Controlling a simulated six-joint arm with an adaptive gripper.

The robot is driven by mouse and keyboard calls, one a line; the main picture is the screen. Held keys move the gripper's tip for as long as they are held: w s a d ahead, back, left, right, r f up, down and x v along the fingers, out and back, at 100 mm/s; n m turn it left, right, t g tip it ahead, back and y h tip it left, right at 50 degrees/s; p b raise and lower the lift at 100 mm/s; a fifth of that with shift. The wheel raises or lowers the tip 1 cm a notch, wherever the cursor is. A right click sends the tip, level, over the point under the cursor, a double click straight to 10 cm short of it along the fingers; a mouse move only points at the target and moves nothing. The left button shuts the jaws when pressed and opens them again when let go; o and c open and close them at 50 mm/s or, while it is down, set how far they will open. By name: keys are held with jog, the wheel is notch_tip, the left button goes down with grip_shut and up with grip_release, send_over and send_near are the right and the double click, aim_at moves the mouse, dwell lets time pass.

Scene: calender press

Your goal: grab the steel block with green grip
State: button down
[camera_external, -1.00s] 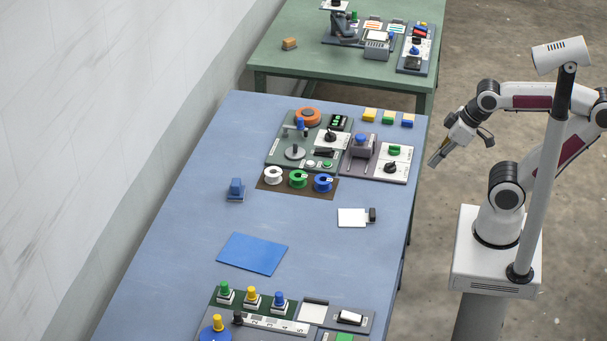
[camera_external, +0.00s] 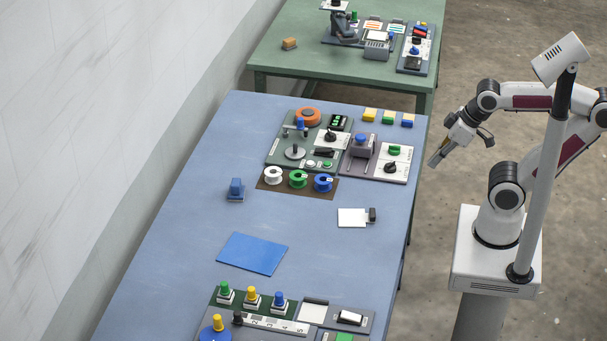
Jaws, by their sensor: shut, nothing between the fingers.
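A small pale block with a green grip (camera_external: 225,291) stands upright at the left of a row on the dark green tray (camera_external: 212,307), near the front of the blue table. Beside it stand similar blocks with a yellow grip (camera_external: 252,295) and a blue grip (camera_external: 280,300). My gripper (camera_external: 434,161) is shut and empty. It hangs beyond the table's right edge, pointing down and left, far from the green-gripped block.
The blue table (camera_external: 190,215) has a blue sheet (camera_external: 252,254), a blue item (camera_external: 235,188) and a white card (camera_external: 352,217). Spools (camera_external: 298,179) and a control panel (camera_external: 285,155) stand at the back. A wall (camera_external: 100,130) runs along the left. The table's middle is largely clear.

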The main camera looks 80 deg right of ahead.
dwell(0.4)
jog(key=c, duration=1.9)
grip_release()
jog(key=shift+w+a, duration=0.1)
jog(key=w+a+m+g+y, duration=0.1)
jog(key=w+a+m+y, duration=1)
jog(key=w+a, duration=1.45)
jog(key=w+a+f+m+t, duration=0.1)
jog(key=w+a+f+m, duration=0.2)
jog(key=w+f+m, duration=0.1)
jog(key=w+a+f+m+t, duration=0.1)
jog(key=w+a+f+m, duration=0.3)
jog(key=w, duration=0.4)
jog(key=w+a+f+m+t, duration=0.1)
jog(key=w+a+f+m, duration=0.2)
jog(key=w+f+m, duration=0.2)
jog(key=shift+w+a+f+m, duration=0.15)
jog(key=shift+w+f, duration=0.15)
jog(key=shift+f, duration=0.2)
jog(key=shift+w+f+m, duration=0.1)
jog(key=shift+w+f, duration=0.15)
jog(key=shift+f, duration=0.2)
jog(key=shift+w+a+f+m, duration=0.15)
jog(key=shift+w+f, duration=0.15)
jog(key=shift+f, duration=0.2)
jog(key=shift+w+d+f, duration=0.1)
jog(key=shift+w+f, duration=0.1)
jog(key=shift+f, duration=0.1)
